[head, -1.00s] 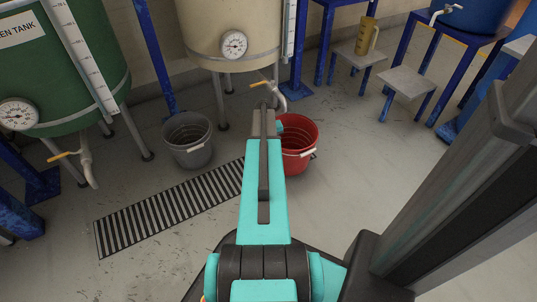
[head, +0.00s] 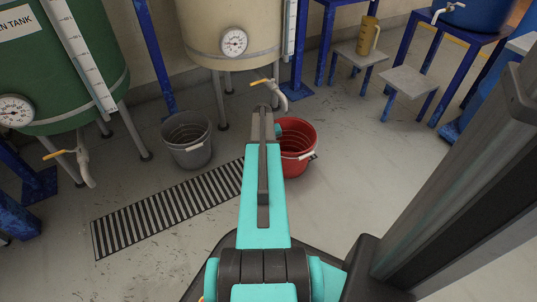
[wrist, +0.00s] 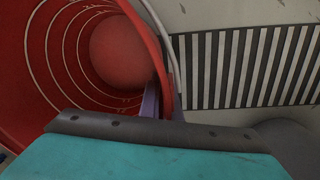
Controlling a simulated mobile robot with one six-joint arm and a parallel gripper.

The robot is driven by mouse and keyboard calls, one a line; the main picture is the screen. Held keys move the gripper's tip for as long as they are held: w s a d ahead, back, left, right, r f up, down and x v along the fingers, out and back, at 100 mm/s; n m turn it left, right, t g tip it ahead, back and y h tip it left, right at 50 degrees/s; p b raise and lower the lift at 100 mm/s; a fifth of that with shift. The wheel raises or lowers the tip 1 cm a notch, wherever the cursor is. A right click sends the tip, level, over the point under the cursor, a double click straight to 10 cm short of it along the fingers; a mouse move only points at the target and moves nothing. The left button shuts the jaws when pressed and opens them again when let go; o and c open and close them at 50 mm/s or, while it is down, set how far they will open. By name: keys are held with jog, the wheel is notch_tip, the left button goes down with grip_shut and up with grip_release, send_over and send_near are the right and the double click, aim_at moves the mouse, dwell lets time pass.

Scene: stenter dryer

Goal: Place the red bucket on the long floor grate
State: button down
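The red bucket (head: 300,140) stands upright right of my arm in the head view, its left side hidden by the arm. In the wrist view its ribbed inside (wrist: 85,50) fills the left. My gripper (wrist: 152,100) is at the bucket's rim; a pale purple finger part shows against the rim's inner side.
A grey bucket (head: 187,140) stands just behind the grate. A green tank (head: 60,80) and a cream tank (head: 235,30) stand on legs behind, with drain valves. Small stools (head: 410,82) are at the back right. The grate's visible surface is clear.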

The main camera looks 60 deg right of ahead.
jog(key=shift+f, duration=0.1)
jog(key=c, duration=2)
grip_release()
notch_tip(320, 180, up, 12)
jog(key=w+p, duration=0.1)
jog(key=p, duration=0.4)
jog(key=shift+a, duration=0.45)
